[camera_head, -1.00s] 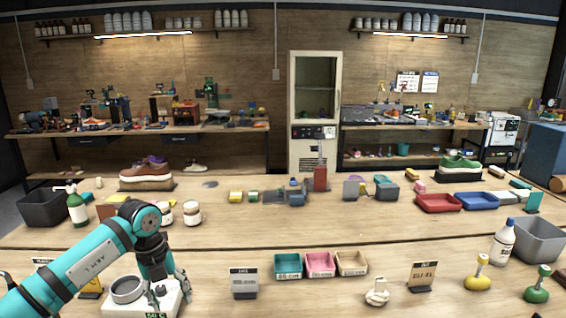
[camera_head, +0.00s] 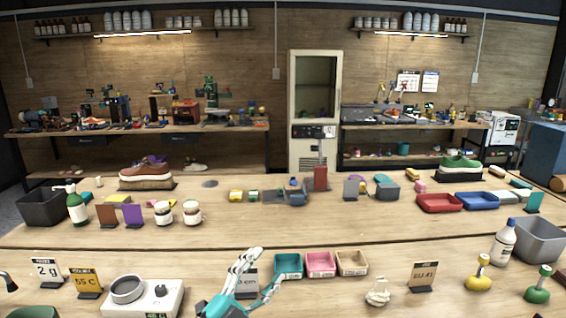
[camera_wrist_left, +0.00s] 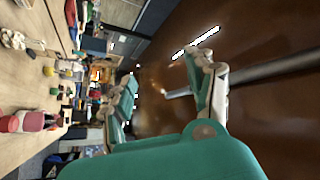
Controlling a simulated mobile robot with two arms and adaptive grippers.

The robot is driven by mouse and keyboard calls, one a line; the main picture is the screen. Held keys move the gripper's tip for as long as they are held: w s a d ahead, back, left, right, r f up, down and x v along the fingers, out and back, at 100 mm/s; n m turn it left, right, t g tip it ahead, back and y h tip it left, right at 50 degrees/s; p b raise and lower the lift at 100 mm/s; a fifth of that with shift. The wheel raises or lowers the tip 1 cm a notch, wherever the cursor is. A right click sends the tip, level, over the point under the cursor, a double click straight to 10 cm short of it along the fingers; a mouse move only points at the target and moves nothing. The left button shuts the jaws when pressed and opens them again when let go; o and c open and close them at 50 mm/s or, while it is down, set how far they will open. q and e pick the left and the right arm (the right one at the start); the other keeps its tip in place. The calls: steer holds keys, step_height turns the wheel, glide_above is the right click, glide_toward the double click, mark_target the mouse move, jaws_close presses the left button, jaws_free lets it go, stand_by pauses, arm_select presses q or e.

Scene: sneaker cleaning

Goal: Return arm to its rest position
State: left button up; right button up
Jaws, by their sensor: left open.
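My left gripper (camera_head: 266,264) is at the bottom centre of the head view, with its fingers spread and empty. It overlaps a small dark sign (camera_head: 251,284) in the picture and its fingertips are near the teal tray (camera_head: 288,274); I cannot tell the distance to either. The left wrist view shows the two fingers (camera_wrist_left: 166,68) apart with nothing between them. The rest of my left arm is mostly out of the head view. My right gripper is in neither view.
A white device with a round ring (camera_head: 165,297) stands left of my gripper. Pink (camera_head: 320,272) and tan (camera_head: 352,270) trays lie to the right, then a sign (camera_head: 423,276) and a white bottle (camera_head: 504,242). A brown shoe (camera_head: 146,176) stands farther back. Open tabletop lies between the two rows.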

arm_select(q)
steer(key=s+a+f+n+t+y, duration=0.1)
steer(key=a+f+n+y, duration=0.7)
steer(key=a+n+y, duration=0.25)
steer(key=s+a+f+n+g+y, duration=0.1)
steer(key=s+a+f+g, duration=0.1)
steer(key=s+f, duration=0.3)
steer(key=s+a+f+n+g+y, duration=0.1)
steer(key=s+a+f+n+g, duration=0.1)
steer(key=s+f+g, duration=0.2)
steer(key=s+a+f+n+g+y, duration=0.2)
steer(key=s+f+g, duration=0.1)
steer(key=s+f, duration=0.3)
steer(key=shift+a+f, duration=0.15)
steer(key=shift+a, duration=0.05)
steer(key=s+f+g+h, duration=0.1)
steer(key=s+f+g, duration=0.15)
steer(key=s, duration=0.35)
steer(key=s+f+g, duration=0.2)
steer(key=s+g, duration=0.1)
steer(key=s, duration=0.4)
step_height(320, 180, down, 27)
steer(key=s+g, duration=0.2)
steer(key=s, duration=0.1)
steer(key=s+a+f, duration=0.2)
steer(key=s+f, duration=1.3)
steer(key=shift+s+a+f+g, duration=0.2)
steer(key=shift+s+a+g, duration=0.1)
steer(key=shift+g, duration=0.15)
